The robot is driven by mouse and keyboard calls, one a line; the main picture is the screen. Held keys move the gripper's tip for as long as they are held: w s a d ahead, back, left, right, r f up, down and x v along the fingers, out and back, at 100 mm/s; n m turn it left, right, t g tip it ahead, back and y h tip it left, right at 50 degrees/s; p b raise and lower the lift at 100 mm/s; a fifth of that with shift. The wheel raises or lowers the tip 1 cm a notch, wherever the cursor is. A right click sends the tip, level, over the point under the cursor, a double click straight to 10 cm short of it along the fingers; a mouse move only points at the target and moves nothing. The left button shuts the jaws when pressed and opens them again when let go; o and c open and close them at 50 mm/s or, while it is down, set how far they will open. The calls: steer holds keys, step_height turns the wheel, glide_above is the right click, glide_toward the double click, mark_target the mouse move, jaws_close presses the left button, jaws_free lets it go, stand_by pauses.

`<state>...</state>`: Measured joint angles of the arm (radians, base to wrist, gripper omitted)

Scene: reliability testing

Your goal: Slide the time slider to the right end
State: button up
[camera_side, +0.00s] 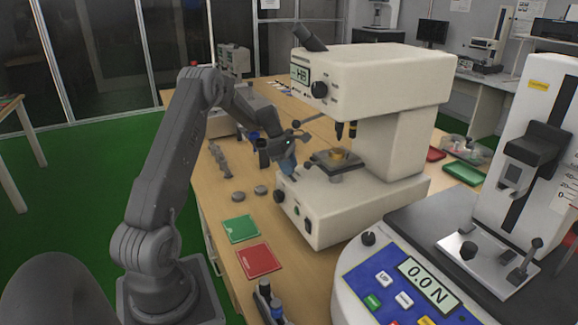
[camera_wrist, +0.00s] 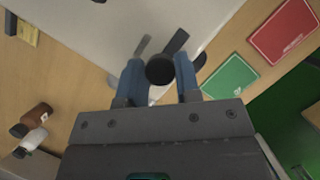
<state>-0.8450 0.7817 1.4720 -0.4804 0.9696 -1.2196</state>
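The hardness tester (camera_side: 350,200) is a large cream machine with an "HB" display, standing on the wooden bench. My gripper (camera_side: 292,172) is low at the front left of its base. A black round knob (camera_side: 279,196) sits on the base front just below the fingertips. In the wrist view, the blue fingers of my gripper (camera_wrist: 160,72) stand apart, with a dark round knob (camera_wrist: 160,70) showing between them. I cannot tell whether the fingers touch it. No part is clearly marked as the time slider; it may be hidden behind the gripper.
A green card (camera_side: 241,229) and a red card (camera_side: 259,261) lie on the bench in front. Two grey discs (camera_side: 249,193) lie left of the tester. A force tester with a "0.0 N" display (camera_side: 428,281) stands at the front right.

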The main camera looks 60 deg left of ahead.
jaws_close()
steer(key=shift+d, duration=1.4)
steer(key=o, duration=0.6)
jaws_free()
steer(key=shift+r, duration=0.1)
steer(key=v, duration=1.3)
steer(key=shift+s+a+r, duration=0.15)
steer(key=shift+r, duration=0.15)
